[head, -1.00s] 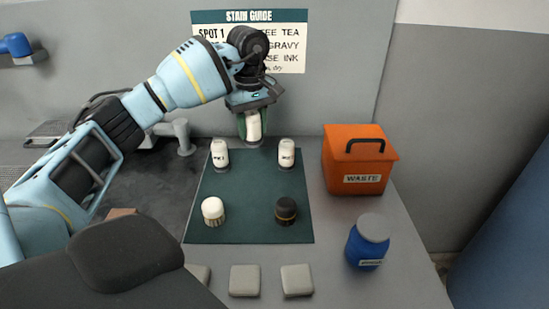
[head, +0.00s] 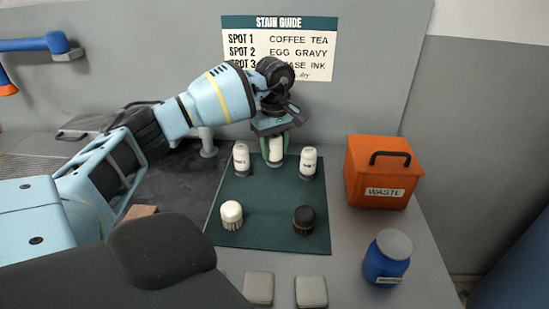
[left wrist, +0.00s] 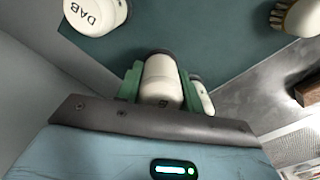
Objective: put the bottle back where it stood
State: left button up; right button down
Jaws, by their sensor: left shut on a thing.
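My left gripper (head: 275,146) is shut on a white bottle (head: 276,150) and holds it upright at the back edge of the dark green mat (head: 265,195). The bottle is between two similar white bottles, one on the left (head: 241,158) and one on the right (head: 308,162). I cannot tell whether its base touches the mat. In the left wrist view the held bottle (left wrist: 162,80) sits between the green fingers. A bottle marked DAB (left wrist: 97,14) stands at upper left there, and another (left wrist: 203,96) is partly hidden behind the right finger. My right gripper is not in view.
A pale brush (head: 231,214) and a dark brush (head: 303,219) stand on the mat's front part. An orange waste bin (head: 380,175) and a blue jar (head: 387,257) are on the right. A stain guide (head: 280,45) hangs on the wall behind. The mat's middle is clear.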

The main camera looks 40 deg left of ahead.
aim_at(275, 159)
pick_arm(q)
jog(key=shift+f, duration=1.8)
jog(key=shift+f, duration=0.15)
jog(key=o, duration=1)
notch_tip(275, 159, up, 12)
jog(key=shift+r, duration=0.15)
